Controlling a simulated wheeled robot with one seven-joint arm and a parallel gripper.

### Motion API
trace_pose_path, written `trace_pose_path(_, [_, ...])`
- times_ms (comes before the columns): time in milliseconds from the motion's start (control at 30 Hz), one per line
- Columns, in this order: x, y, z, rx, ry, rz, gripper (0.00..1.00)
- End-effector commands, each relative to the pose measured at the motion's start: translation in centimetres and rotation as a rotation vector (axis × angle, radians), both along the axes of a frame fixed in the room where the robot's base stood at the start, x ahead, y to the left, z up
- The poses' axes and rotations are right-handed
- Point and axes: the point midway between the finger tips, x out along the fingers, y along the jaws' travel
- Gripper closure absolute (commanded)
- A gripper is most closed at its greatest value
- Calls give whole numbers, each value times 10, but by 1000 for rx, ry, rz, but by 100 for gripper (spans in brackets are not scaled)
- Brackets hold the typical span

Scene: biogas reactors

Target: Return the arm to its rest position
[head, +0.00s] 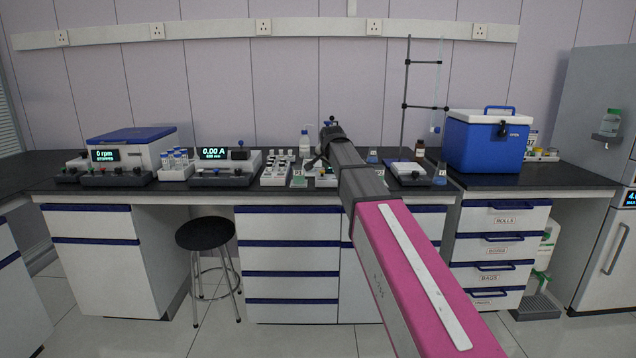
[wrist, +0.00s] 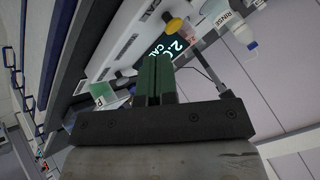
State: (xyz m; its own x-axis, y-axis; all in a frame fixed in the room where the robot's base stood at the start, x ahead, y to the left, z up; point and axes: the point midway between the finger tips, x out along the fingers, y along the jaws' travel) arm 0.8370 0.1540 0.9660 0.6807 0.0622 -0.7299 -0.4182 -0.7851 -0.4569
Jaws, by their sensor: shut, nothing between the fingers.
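My arm (head: 420,275), pink with a dark far section, reaches from the lower right of the head view up toward the middle of the bench. Its dark far end (head: 345,155) is above the bench's front part. My gripper (wrist: 152,62) shows in the wrist view with its two green fingers side by side, shut and empty. In the head view the fingers cannot be made out clearly. The wrist view is tilted and shows a lit display (wrist: 176,38) and a white RINSE bottle (wrist: 240,30) beyond the fingers.
The dark bench top (head: 130,187) carries several instruments, a vial rack (head: 275,172), a tall stand (head: 404,100) and a blue cooler box (head: 486,142) at right. A black stool (head: 207,234) stands in the left knee space. Open floor shows in front of the cabinets.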

Motion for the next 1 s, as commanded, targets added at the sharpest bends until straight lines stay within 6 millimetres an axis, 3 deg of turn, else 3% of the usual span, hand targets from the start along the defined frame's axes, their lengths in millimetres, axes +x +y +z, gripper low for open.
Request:
trace_pose_path(267, [-28,-21,-59,-61,74,44,100])
trace_pose_path(467, [-65,-46,-124,-127,166,105,100])
trace_pose_path(700, [-141,-86,-226,-221,329,231,100])
trace_pose_path(1000, [-255,-128,-328,-292,530,417,100])
